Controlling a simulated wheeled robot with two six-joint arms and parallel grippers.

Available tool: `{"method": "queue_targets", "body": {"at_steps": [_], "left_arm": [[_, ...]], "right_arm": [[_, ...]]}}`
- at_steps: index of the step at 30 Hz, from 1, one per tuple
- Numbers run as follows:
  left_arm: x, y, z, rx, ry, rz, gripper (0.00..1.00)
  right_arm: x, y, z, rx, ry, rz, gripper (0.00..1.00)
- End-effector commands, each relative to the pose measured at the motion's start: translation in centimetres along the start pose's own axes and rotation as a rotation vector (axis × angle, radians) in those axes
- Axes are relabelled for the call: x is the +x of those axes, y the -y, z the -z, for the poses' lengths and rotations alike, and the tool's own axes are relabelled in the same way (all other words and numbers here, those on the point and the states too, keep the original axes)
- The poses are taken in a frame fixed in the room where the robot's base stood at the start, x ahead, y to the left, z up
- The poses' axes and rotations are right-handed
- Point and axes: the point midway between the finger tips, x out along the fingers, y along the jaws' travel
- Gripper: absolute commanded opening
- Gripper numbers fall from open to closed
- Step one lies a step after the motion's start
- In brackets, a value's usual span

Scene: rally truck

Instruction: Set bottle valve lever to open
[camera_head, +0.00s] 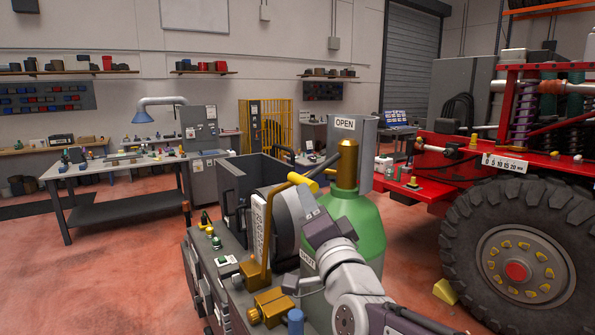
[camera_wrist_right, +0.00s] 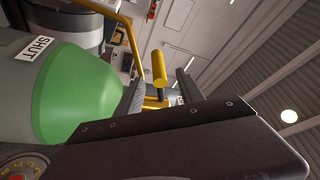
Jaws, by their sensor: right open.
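The green bottle (camera_head: 368,222) stands upright with a brass valve (camera_head: 347,162) on top. A dark lever rod with a yellow grip (camera_head: 303,182) reaches left from near the valve. An OPEN sign (camera_head: 345,124) is on the grey panel behind, and a SHUT label (camera_head: 308,261) is low at the bottle's front. My right gripper (camera_head: 314,208) is open, just below the yellow grip. In the right wrist view the yellow grip (camera_wrist_right: 160,69) is beyond the dark gripper (camera_wrist_right: 190,122), with no finger closed on it. I cannot tell whether they touch. My left gripper is not in view.
A brass bracket arm (camera_head: 265,235) and a grey drum stand left of the bottle on a dark cart (camera_head: 205,285). A red truck with a large tyre (camera_head: 515,250) is on the right. A workbench (camera_head: 110,170) is at the back left; open floor lies between.

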Motion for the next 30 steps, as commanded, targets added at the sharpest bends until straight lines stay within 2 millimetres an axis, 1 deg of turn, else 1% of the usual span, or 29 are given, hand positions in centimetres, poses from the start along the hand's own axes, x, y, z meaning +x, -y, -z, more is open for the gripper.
{"method": "queue_targets", "body": {"at_steps": [2, 5, 12, 15, 19, 26, 27, 29, 30], "left_arm": [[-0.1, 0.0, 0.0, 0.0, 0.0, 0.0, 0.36], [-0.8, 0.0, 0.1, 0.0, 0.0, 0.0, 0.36], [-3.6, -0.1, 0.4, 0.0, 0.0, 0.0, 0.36], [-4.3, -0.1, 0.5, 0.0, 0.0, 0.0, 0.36], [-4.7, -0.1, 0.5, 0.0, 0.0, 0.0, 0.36], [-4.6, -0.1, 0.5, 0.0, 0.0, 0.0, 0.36], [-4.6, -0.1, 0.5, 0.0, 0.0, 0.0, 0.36], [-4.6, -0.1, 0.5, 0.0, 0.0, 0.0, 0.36], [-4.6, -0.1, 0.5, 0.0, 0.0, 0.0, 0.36]], "right_arm": [[0.1, 0.0, 0.0, 0.001, -0.001, 0.0, 0.45], [1.3, 0.1, 0.1, -0.003, 0.0, -0.003, 0.45], [6.4, 0.2, 0.2, -0.005, 0.002, -0.005, 0.45], [7.9, 0.1, 0.1, -0.004, 0.001, -0.004, 0.45], [8.9, -0.1, 0.0, -0.005, 0.002, -0.004, 0.45], [9.1, -0.3, -0.1, -0.005, 0.002, -0.003, 0.45], [9.1, -0.3, -0.1, -0.005, 0.002, -0.003, 0.42], [9.1, -0.3, -0.1, -0.005, 0.002, -0.003, 0.26], [9.1, -0.3, -0.1, -0.005, 0.002, -0.003, 0.14]]}}
